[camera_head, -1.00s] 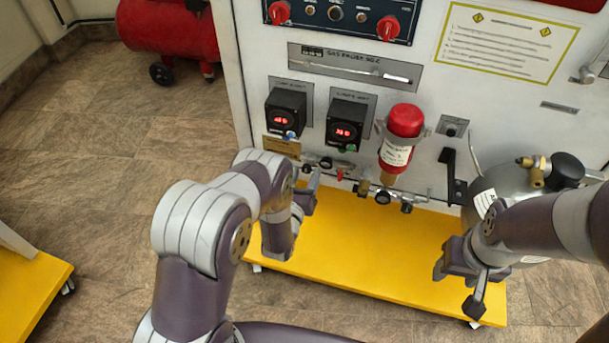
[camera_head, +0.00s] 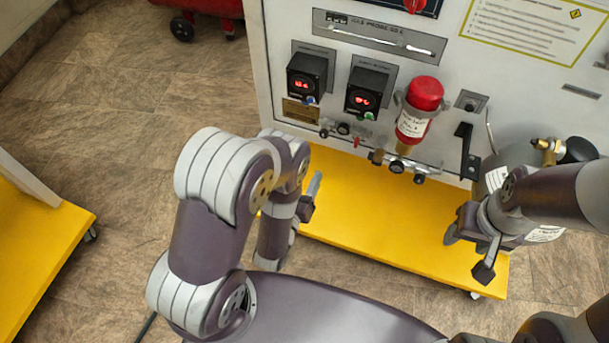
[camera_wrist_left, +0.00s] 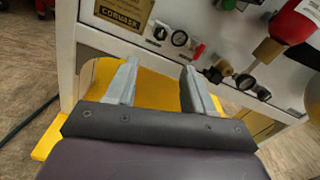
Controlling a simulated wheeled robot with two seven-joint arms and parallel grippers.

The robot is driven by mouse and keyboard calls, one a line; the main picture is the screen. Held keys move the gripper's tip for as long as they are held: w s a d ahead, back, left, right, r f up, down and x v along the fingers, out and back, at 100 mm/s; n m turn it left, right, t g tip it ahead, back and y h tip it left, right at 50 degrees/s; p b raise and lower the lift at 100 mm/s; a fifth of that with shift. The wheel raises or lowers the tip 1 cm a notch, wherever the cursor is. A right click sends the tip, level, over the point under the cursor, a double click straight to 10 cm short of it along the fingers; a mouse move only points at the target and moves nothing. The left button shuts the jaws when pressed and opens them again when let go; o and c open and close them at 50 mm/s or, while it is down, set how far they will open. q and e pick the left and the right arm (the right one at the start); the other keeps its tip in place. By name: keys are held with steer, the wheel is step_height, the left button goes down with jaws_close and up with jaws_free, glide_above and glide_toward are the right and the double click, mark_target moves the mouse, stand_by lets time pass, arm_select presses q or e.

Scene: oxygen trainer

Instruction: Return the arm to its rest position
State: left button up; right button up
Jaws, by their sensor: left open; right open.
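My left arm bends in from the lower left in the head view. Its gripper (camera_head: 308,196) is partly hidden behind the arm's own links, above the yellow base of the trainer. In the left wrist view the two fingers of the left gripper (camera_wrist_left: 158,85) are apart with nothing between them, in front of the yellow base. My right gripper (camera_head: 468,247) hangs over the right part of the yellow base, in front of the grey cylinder. It is open and I see nothing held in it.
The trainer panel (camera_head: 300,30) carries two black gauges with red digits (camera_head: 307,78) (camera_head: 368,92), a red-topped filter (camera_head: 418,105) and a row of small valves. The yellow base (camera_head: 370,225) extends below it. A grey cylinder (camera_head: 500,172) stands right. Another yellow platform (camera_head: 40,240) is at left.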

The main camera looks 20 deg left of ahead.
stand_by(0.5)
arm_select(q)
steer(key=s+f+n+g, duration=0.5)
steer(key=f+n+g, duration=0.6)
steer(key=n, duration=0.5)
steer(key=s+a+r+n+g, duration=0.1)
steer(key=s+r+n+g, duration=0.35)
steer(key=r+n, duration=0.5)
steer(key=s+r+n+g, duration=0.45)
steer(key=r+n, duration=0.35)
steer(key=r, duration=0.3)
step_height(320, 180, up, 36)
steer(key=w+t+p, duration=0.2)
steer(key=t+p, duration=0.1)
steer(key=p, duration=2.6)
steer(key=shift+a+r+y, duration=0.15)
steer(key=shift+a+y, duration=0.15)
steer(key=shift+a, duration=0.15)
